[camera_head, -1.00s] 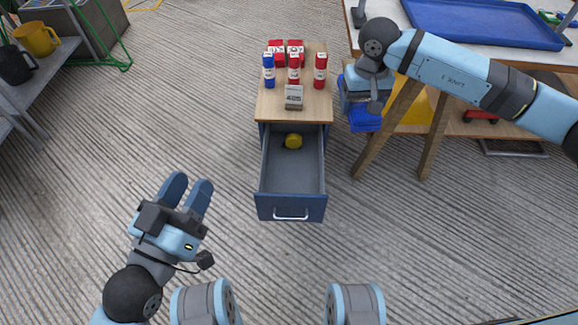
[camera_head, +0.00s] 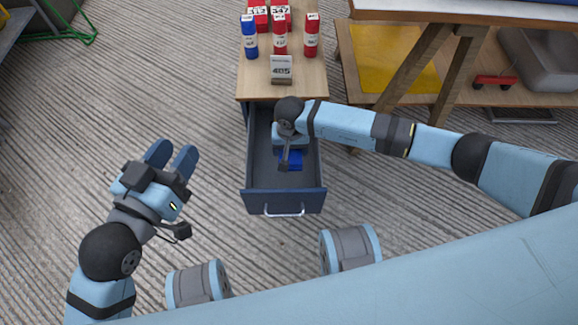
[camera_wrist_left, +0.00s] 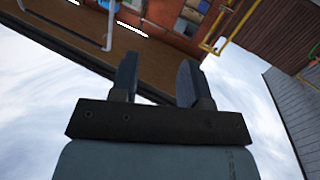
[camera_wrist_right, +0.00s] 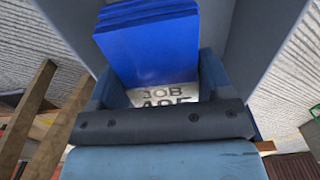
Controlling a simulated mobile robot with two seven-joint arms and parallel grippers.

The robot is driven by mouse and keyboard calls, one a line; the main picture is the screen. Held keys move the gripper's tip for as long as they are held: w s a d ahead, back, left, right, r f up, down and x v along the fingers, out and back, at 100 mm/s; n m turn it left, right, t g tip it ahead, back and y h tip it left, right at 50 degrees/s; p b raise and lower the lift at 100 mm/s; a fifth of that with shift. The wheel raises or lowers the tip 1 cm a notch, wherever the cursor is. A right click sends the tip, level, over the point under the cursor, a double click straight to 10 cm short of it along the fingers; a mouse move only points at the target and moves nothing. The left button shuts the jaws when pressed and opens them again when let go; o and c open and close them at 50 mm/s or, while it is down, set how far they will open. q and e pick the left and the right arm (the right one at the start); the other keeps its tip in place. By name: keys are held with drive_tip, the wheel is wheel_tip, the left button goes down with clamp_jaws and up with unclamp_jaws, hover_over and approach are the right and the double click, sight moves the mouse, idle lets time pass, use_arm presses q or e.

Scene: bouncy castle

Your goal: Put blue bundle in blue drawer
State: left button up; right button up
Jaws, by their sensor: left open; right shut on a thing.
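The blue drawer (camera_head: 262,200) stands pulled open below a wooden-topped cabinet. My right gripper (camera_head: 287,158) is over the drawer opening and points down into it. It is shut on the blue bundle (camera_head: 292,161), which shows partly below the gripper. My left gripper (camera_head: 172,158) is open and empty, left of the drawer above the floor.
On the cabinet top (camera_head: 305,85) stand a grey JOB 405 sign (camera_head: 281,69), a blue bottle (camera_head: 250,37), red bottles (camera_head: 312,36) and red boxes. A wooden trestle table (camera_head: 410,75) stands at right. The floor left of the drawer is clear.

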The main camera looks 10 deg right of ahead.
wheel_tip(320, 180, down, 8)
drive_tip(key=b, duration=0.2)
drive_tip(key=shift+r+b, duration=0.2)
drive_tip(key=shift+b, duration=0.1)
drive_tip(key=shift+f, duration=0.2)
wheel_tip(320, 180, down, 4)
drive_tip(key=shift+f+b, duration=0.1)
drive_tip(key=shift+b, duration=1)
drive_tip(key=shift+f, duration=0.1)
drive_tip(key=o, duration=1)
use_arm(q)
drive_tip(key=m, duration=0.1)
drive_tip(key=w+a+m+t, duration=0.1)
drive_tip(key=w+m+h, duration=0.1)
drive_tip(key=shift+w+a+r+m+t, duration=0.25)
drive_tip(key=shift+a+r+m+t, duration=0.05)
drive_tip(key=shift+r+t, duration=0.1)
drive_tip(key=shift+f, duration=0.1)
